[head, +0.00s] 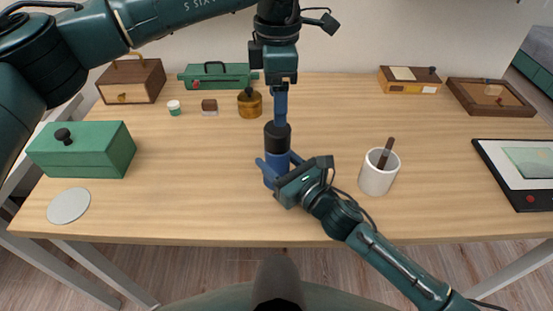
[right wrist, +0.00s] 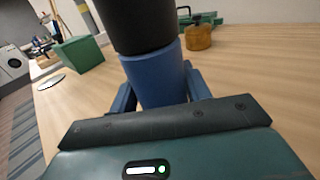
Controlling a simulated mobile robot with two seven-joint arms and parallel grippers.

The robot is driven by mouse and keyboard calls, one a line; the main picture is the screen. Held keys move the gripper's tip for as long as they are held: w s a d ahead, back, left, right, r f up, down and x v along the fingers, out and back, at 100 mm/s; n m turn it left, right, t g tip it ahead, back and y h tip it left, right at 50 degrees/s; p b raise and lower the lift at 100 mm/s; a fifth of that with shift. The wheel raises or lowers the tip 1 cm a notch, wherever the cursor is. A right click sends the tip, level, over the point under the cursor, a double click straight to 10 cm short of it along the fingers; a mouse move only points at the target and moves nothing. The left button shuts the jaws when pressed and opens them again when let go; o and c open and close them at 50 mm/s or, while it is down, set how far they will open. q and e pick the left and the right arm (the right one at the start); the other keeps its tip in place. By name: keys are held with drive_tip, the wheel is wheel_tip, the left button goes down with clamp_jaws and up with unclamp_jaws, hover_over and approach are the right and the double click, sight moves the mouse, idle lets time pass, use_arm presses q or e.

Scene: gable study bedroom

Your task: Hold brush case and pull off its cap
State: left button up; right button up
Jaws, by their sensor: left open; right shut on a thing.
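The brush case stands upright on the wooden desk, a blue body (head: 272,174) with a black cap (head: 277,136) on top. My right gripper (head: 277,165) is shut around the blue body from the front right. In the right wrist view the blue body (right wrist: 157,77) sits between the blue fingers, with the black cap (right wrist: 143,25) above it. My left gripper (head: 279,112) points down directly over the cap and is open. Its fingers reach close to the cap's top; whether they touch it I cannot tell.
A white cup (head: 378,175) holding a brown stick stands right of my right gripper. A green box (head: 82,152) and a pale disc (head: 68,206) are at left. A brass pot (head: 250,104) stands behind the case. A tablet (head: 520,172) lies at right. The desk's left middle is clear.

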sight(278, 133)
use_arm(q)
drive_tip(key=shift+f, duration=4.5)
drive_tip(key=c, duration=1.3)
drive_tip(key=shift+r, duration=0.1)
drive_tip(key=shift+r, duration=2.95)
